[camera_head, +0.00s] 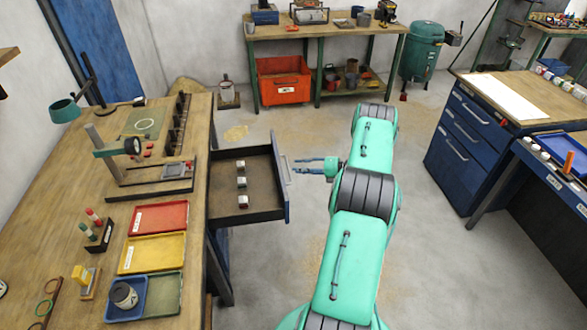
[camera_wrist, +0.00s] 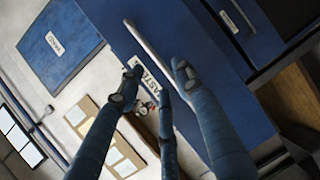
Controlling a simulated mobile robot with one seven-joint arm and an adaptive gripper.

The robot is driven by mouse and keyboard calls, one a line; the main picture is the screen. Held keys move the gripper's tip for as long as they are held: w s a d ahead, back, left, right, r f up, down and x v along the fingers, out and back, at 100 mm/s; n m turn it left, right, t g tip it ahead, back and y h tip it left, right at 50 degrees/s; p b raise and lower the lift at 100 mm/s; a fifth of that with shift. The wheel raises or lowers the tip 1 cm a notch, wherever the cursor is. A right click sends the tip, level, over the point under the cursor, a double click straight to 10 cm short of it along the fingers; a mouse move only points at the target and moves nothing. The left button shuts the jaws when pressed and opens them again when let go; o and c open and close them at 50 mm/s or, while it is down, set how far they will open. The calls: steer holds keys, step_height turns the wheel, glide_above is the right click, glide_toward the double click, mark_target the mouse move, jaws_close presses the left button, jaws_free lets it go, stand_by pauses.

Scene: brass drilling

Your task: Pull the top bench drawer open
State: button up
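The open drawer (camera_head: 242,187) juts out from the right side of the left wooden workbench (camera_head: 60,190). Its blue front (camera_head: 283,190) faces right, with a pale bar handle (camera_head: 285,168). My gripper (camera_head: 300,166) is just right of the handle, with its fingers spread and pointing left at the front. In the wrist view, the blue drawer front (camera_wrist: 205,50) carries the slanted handle (camera_wrist: 148,45) and a label. The dark fingers (camera_wrist: 150,85) stand apart, and the right fingertip overlaps the handle's lower end. I cannot tell whether they touch.
Three small items (camera_head: 241,181) lie in a row in the drawer. Red (camera_head: 160,217) and yellow trays (camera_head: 152,252) lie on the bench. An orange crate (camera_head: 284,84) stands under the back table. A blue drawer cabinet (camera_head: 465,135) stands right. Floor below the drawer looks clear.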

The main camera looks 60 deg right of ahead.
steer(key=v, duration=0.7)
steer(key=shift+s, duration=0.15)
stand_by(0.5)
